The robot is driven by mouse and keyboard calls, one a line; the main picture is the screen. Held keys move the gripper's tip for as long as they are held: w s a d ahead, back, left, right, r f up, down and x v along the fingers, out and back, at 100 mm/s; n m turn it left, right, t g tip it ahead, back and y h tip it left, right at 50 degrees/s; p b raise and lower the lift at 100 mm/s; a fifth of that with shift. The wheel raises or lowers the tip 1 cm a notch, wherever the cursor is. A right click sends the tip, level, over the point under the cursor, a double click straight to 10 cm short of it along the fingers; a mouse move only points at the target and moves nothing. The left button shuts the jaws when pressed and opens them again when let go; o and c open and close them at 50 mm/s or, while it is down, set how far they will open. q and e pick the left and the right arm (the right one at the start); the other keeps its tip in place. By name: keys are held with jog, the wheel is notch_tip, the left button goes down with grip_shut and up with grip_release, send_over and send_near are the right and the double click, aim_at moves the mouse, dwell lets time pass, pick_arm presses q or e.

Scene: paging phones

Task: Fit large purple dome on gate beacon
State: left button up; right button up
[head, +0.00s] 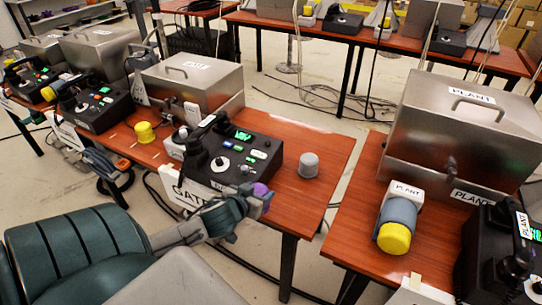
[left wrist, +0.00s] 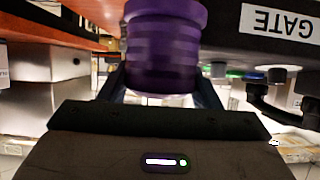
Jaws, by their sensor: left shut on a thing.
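The purple dome (head: 262,193) is between the fingers of my left gripper (head: 245,203), in front of the GATE table's near edge. In the left wrist view the purple dome (left wrist: 164,50) is a ribbed round cap, held upright, and my left gripper (left wrist: 160,105) is shut on it. My right gripper is not in view.
The black GATE phone console (head: 235,155) stands behind the held dome. A metal PLANT box (head: 460,125) and a yellow-topped beacon (head: 396,232) are on the right table.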

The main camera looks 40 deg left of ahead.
pick_arm(q)
jog(key=shift+s+a+r, duration=0.1)
jog(key=shift+s+a, duration=0.15)
jog(key=shift+s, duration=0.35)
jog(key=shift+s+a+r, duration=0.1)
jog(key=shift+s+a, duration=0.1)
jog(key=shift+s, duration=0.35)
